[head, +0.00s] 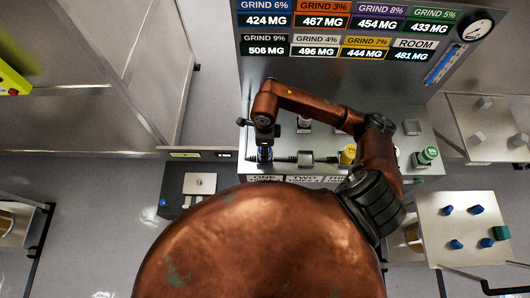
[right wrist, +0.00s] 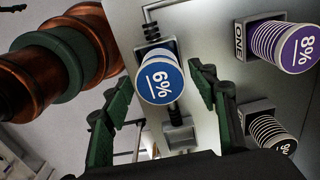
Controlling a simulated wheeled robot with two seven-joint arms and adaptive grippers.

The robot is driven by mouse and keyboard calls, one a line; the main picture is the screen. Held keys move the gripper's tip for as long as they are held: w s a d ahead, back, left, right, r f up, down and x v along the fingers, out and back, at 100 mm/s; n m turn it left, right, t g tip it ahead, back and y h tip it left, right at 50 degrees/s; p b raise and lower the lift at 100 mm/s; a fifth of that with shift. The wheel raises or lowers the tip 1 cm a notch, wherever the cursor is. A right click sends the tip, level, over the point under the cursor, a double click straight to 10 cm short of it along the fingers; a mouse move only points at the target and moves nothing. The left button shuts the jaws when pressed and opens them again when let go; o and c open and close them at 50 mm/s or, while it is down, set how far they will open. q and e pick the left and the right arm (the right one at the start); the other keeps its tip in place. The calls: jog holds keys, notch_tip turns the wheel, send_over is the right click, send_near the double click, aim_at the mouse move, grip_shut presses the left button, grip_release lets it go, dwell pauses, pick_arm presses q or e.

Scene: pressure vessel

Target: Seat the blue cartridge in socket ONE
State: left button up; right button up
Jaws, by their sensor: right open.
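The blue cartridge (right wrist: 160,80), marked 6%, stands between the open fingers of my right gripper (right wrist: 158,76), with visible gaps on both sides. Behind it is a black fitting (right wrist: 152,42) with a cable. In the head view the blue cartridge (head: 265,155) is at the fitting behind the front label ONE (head: 264,178). My right gripper (head: 263,132) hangs over it from above. I cannot tell how deep the cartridge sits. A purple cartridge (right wrist: 299,48), marked 8%, is in a holder beside a ONE plate (right wrist: 239,40). My left gripper is not in view.
A grey box (head: 305,158) joins the fitting by cable. A yellow cartridge (head: 348,154) and a green one (head: 427,155) stand to the right on the bench. A side table (head: 440,205) holds several blue pieces.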

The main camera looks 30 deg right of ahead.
notch_tip(320, 180, up, 8)
jog(key=shift+r+b, duration=0.25)
jog(key=shift+b, duration=0.3)
